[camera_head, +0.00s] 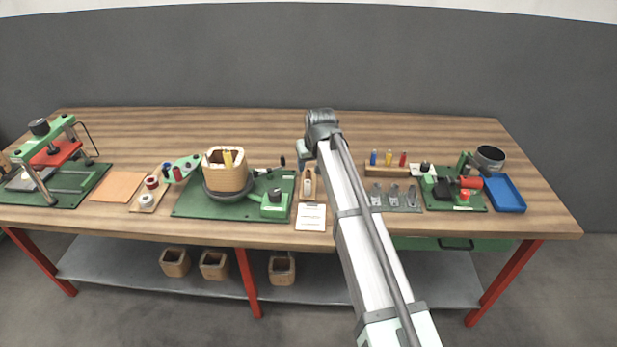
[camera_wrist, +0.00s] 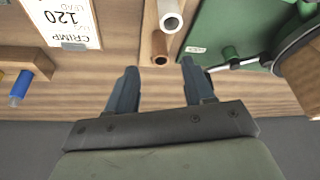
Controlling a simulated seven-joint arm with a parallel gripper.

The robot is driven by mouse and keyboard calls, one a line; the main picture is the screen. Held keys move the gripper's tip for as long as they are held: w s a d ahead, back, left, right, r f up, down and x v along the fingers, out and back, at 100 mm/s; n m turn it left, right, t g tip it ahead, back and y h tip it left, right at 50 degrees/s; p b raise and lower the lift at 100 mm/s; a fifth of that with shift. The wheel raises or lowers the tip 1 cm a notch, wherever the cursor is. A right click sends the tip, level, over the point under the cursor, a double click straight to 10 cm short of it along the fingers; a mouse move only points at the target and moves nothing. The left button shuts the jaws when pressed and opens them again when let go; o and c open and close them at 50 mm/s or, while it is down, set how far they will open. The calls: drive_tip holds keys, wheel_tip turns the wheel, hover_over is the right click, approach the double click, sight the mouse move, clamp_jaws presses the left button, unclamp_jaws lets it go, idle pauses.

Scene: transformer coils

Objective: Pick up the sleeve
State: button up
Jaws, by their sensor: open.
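Two upright tubes stand on a small wooden stand near the middle of the bench, a white sleeve (camera_wrist: 171,22) and a copper-coloured tube (camera_wrist: 159,50). The stand (camera_head: 313,196) also shows in the head view, with the tubes small on it. My gripper (camera_wrist: 160,84) is open and empty in the wrist view. The tubes lie beyond its fingertips, roughly in line with the gap, and nothing touches the fingers. In the head view my gripper is mostly hidden by the wrist, behind the stand.
A printed card (camera_head: 311,217) lies in front of the stand. A green board (camera_head: 190,203) with a wooden coil former (camera_head: 224,178) is to the left. A rack with coloured-handled tools (camera_head: 388,171) is right of my arm, and a blue tray (camera_head: 504,194) farther right. The bench's back strip is mostly clear.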

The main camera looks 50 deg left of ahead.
sight(309, 171)
drive_tip(key=shift+x, duration=2.6)
drive_tip(key=shift+c, duration=0.4)
clamp_jaws()
